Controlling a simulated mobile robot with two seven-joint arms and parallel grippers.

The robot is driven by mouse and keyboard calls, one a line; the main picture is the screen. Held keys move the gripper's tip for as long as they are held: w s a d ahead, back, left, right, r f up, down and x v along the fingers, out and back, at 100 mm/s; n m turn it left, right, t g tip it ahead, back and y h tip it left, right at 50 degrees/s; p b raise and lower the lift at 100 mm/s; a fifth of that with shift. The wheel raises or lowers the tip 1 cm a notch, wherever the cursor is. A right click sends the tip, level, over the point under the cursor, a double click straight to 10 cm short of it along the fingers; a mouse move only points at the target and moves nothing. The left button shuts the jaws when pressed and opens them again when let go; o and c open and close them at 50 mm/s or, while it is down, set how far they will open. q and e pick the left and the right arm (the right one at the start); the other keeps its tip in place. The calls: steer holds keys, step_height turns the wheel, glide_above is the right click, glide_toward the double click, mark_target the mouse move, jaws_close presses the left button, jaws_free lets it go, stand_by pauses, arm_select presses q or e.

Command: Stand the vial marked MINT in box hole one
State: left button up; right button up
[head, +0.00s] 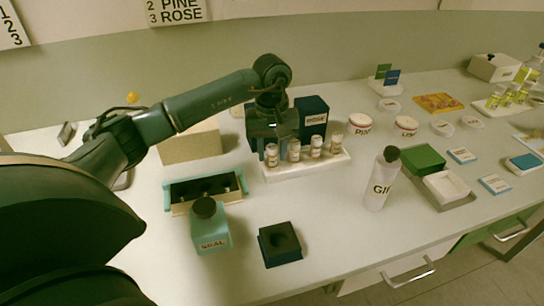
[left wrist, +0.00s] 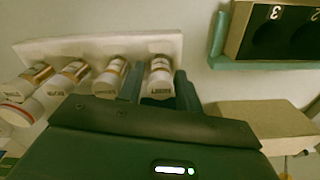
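A white rack (head: 305,171) holds a row of upright vials with white labels and brown-gold necks. My left gripper (head: 272,153) points down at the leftmost vial (head: 271,160). In the left wrist view, its fingers (left wrist: 159,88) stand on either side of that same vial (left wrist: 160,72), with small gaps, so it looks open. The vial's small label is too blurred to read surely as MINT. The box with holes (head: 180,209) has teal ends and stands left of the rack. It also shows in the left wrist view (left wrist: 238,30), with numbers 3 and 2 by dark holes. My right gripper is not in view.
A teal bottle (head: 211,232) stands just in front of the box with holes. A dark blue block (head: 280,246) lies nearer the front. A white bottle (head: 377,188) stands right of the rack. A tan block (head: 190,146) lies behind the box.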

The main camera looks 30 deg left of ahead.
arm_select(q)
steer(key=shift+c, duration=0.4)
steer(key=c, duration=0.7)
steer(key=shift+o, duration=0.2)
steer(key=shift+r, duration=0.1)
